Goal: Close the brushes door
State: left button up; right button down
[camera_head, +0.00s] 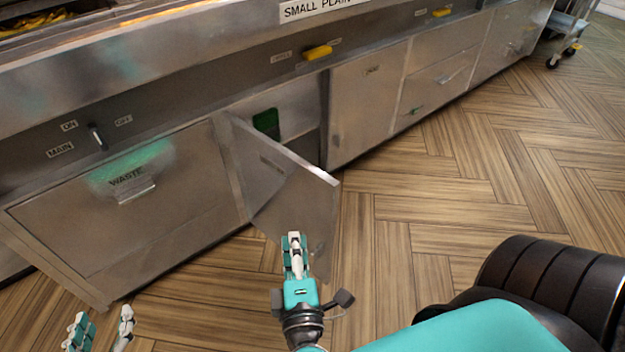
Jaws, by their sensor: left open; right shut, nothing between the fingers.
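The brushes door (300,205) is a grey metal door hinged on its left edge. It stands well open and sticks out from the cabinet front over the floor. My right gripper (294,238) is shut and empty, and overlaps the lower part of the door's outer face in the picture. I cannot tell whether it touches the door. My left gripper (101,318) is open and empty at the bottom left, above the floor and apart from the door. The inside of the brushes compartment (308,143) shows partly, with a green thing (267,122) in it.
Left of the door is the waste drawer (75,225), shut. To the right are a shut cabinet door (362,105) and shut drawers (440,80). A wheeled cart (570,30) stands at the far right. The wooden floor (440,190) right of the door is clear.

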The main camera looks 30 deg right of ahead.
jog(key=h, duration=0.1)
send_near(311, 172)
jog(key=w+a, duration=0.2)
jog(key=w, duration=0.1)
pick_arm(q)
jog(key=shift+s+a+f+g+y+p, duration=0.15)
jog(key=shift+s+a+f+g, duration=0.1)
jog(key=shift+s+f+g, duration=0.45)
jog(key=shift+s+a+f+g+y+p, duration=0.25)
jog(key=shift+s+f+g, duration=0.25)
jog(key=shift+f, duration=0.3)
jog(key=shift+s+a+f+g+y+p, duration=0.1)
jog(key=shift+s+a+f+g, duration=0.2)
jog(key=shift+s+f+g, duration=0.35)
pick_arm(e)
jog(key=shift+w+d, duration=0.2)
jog(key=shift+d, duration=0.55)
jog(key=shift+w+d, duration=0.2)
jog(key=shift+d, duration=0.55)
jog(key=shift+w+d, duration=0.2)
jog(key=shift+d, duration=0.55)
pick_arm(q)
jog(key=shift+f, duration=0.1)
